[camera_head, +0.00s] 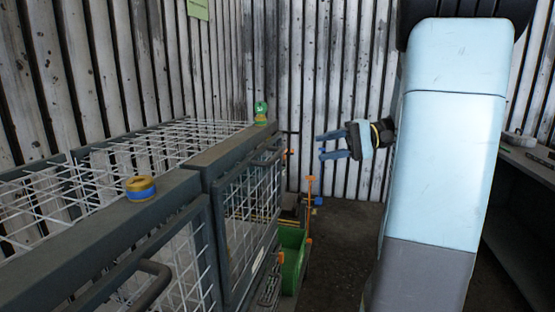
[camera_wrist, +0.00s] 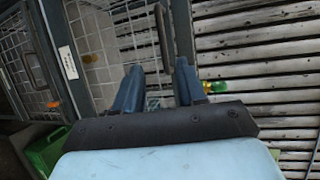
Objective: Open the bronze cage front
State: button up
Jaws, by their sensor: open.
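Two cage fronts of dark frame and white wire mesh stand on the left in the head view, a near one (camera_head: 185,265) and a far one (camera_head: 250,200). Both look dark grey; I cannot tell which is bronze. Both look closed. The far front has a dark bar handle (camera_head: 270,155). My gripper (camera_head: 322,146) is open and empty, to the right of the far front and apart from it, fingers pointing left. In the wrist view my gripper (camera_wrist: 158,75) faces a mesh front, with a dark handle (camera_wrist: 163,38) seen between its fingers. Another handle (camera_wrist: 28,60) shows further left.
A yellow-blue tape roll (camera_head: 140,188) and a small green item (camera_head: 261,112) sit on the cage tops. A green bin (camera_head: 292,255) and orange clamp bar (camera_head: 309,205) stand beyond the far front. A bench (camera_head: 530,160) is at right. Floor between is clear.

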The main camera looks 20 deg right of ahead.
aim_at(277, 155)
jog(key=x, duration=1.3)
jog(key=shift+a, duration=0.3)
jog(key=c, duration=0.7)
grip_shut()
jog(key=shift+d, duration=0.25)
jog(key=shift+a, duration=0.1)
